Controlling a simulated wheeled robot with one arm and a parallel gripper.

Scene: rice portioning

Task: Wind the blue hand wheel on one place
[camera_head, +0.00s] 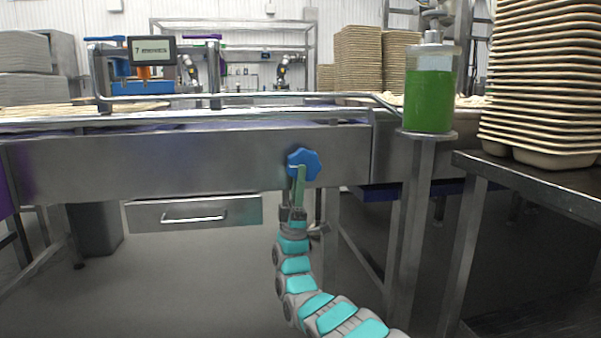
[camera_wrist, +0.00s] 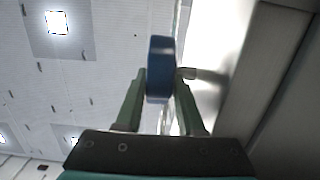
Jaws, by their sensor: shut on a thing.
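The blue hand wheel (camera_head: 306,162) is a lobed knob on the front face of the steel conveyor (camera_head: 220,155), near its right end. My gripper (camera_head: 297,180) reaches up to it from below, with its green fingers at the wheel's left side. In the wrist view the wheel (camera_wrist: 159,70) shows edge-on between the two green fingertips (camera_wrist: 160,84). The fingers are shut on the wheel and hide part of its sides.
A drawer (camera_head: 195,213) hangs under the conveyor to the left of my arm. A green-filled dispenser (camera_head: 429,100) stands on a post to the right. Stacked trays (camera_head: 547,80) sit on a steel table (camera_head: 560,180) at the far right. Open floor lies in front.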

